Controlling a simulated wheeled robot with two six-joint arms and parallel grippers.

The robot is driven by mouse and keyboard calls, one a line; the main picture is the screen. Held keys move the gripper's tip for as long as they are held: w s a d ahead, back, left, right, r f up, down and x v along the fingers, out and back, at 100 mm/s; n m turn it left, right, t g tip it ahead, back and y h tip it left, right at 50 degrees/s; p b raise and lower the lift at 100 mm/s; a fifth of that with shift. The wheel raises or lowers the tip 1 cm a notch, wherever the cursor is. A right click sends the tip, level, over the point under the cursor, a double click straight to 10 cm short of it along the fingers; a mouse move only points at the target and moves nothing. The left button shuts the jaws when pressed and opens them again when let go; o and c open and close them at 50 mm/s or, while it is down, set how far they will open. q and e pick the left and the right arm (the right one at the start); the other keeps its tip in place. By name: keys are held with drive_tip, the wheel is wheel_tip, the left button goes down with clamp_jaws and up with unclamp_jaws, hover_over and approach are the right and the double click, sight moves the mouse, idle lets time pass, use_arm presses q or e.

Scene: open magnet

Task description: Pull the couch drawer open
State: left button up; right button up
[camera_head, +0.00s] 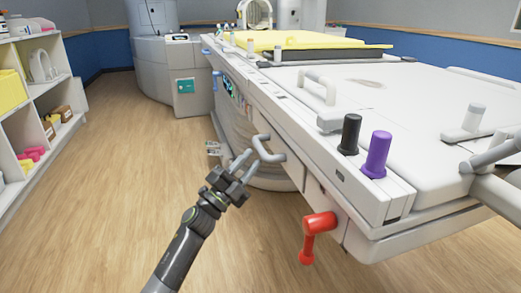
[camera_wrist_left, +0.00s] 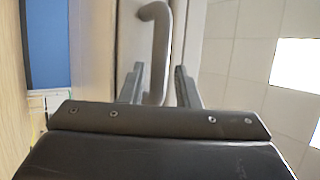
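The couch (camera_head: 350,95) is a long white table running from the back to the right in the head view. A pale grey handle (camera_head: 270,156) stands out from its near side, on the drawer front (camera_head: 293,170). The drawer looks flush with the couch side. In the left wrist view the handle (camera_wrist_left: 158,45) runs down between the two fingers (camera_wrist_left: 158,84). The fingers are apart, with gaps on both sides of the handle; contact is not visible. My right gripper is not in view.
A red lever (camera_head: 318,224) hangs from the couch side near the front corner. A black knob (camera_head: 349,134) and a purple knob (camera_head: 376,155) stand on the couch edge. White shelves (camera_head: 45,90) line the left. The wood floor (camera_head: 120,170) between is clear.

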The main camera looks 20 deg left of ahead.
sight(260, 149)
use_arm(q)
drive_tip(key=shift+x, duration=2.55)
drive_tip(key=shift+f, duration=0.1)
clamp_jaws()
